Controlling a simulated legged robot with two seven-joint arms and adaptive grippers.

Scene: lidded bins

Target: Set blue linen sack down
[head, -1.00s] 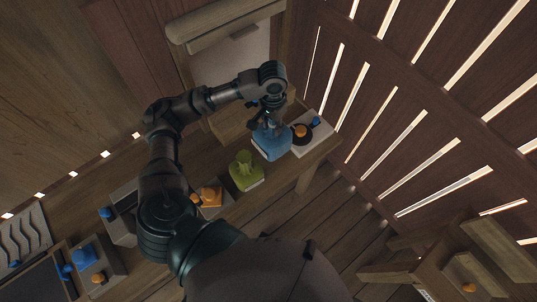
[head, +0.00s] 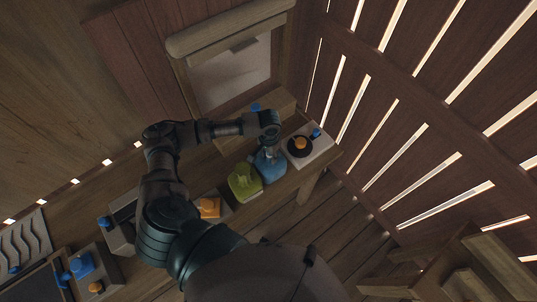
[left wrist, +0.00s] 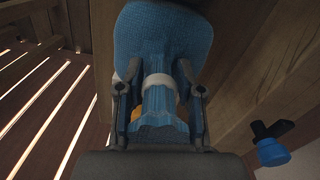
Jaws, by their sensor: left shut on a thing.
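The blue linen sack (head: 270,168) is at the bench's right part, just right of the green sack (head: 244,181) in the head view. My left gripper (head: 268,146) is above it, partly hidden by my wrist. In the left wrist view, the left gripper (left wrist: 158,95) is shut on the neck of the blue sack (left wrist: 165,45), at a pale band. I cannot tell whether the sack's base touches the bench. My right gripper is not in view.
A pale box with a dark disc and orange knob (head: 300,144) stands close right of the sack. An orange-topped bin (head: 208,207) is left of the green sack. A slatted wall (head: 410,110) rises on the right.

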